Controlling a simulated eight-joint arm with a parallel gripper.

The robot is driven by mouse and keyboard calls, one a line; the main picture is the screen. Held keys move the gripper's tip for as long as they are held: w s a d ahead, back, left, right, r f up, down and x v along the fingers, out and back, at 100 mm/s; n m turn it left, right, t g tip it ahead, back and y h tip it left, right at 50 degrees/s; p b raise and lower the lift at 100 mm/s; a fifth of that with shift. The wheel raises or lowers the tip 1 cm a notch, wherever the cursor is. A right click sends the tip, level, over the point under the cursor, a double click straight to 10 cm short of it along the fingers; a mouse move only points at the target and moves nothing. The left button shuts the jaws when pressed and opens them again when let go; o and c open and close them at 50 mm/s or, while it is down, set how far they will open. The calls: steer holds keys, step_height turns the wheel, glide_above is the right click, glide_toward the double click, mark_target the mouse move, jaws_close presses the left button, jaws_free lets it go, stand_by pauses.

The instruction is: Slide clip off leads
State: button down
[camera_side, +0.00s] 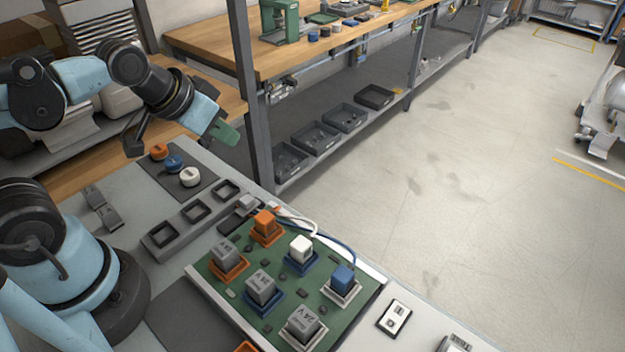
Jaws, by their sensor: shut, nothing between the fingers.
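The leads (318,233), a white one and a blue one, curve along the back edge of the green board (205,272). Their left ends run to a small light-grey piece (245,202) beside an orange block; I cannot tell for sure whether this piece is the clip. My gripper (225,137) is shut and empty, with green fingertips. It is up and to the left of the leads, raised above the bench and well apart from them.
The board carries grey, orange, white and blue blocks (343,279) in coloured sockets. Square black trays (161,235) stand in a row to its left. Orange, blue and white knobs (190,176) lie on a dark mat behind. A dark post (247,95) rises behind the bench.

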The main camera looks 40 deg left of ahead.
mark_target(247, 203)
steer(key=w+d+f+g, duration=0.1)
steer(key=w+d+g, duration=0.3)
steer(key=w+g, duration=0.7)
steer(key=s+f, duration=0.2)
steer(key=f, duration=0.1)
steer(key=s+f, duration=0.2)
steer(key=f, duration=0.1)
steer(key=s+f, duration=0.2)
steer(key=f, duration=0.1)
steer(key=shift+s+a+f, duration=0.2)
steer(key=shift+s+a, duration=0.05)
steer(key=shift+s, duration=0.75)
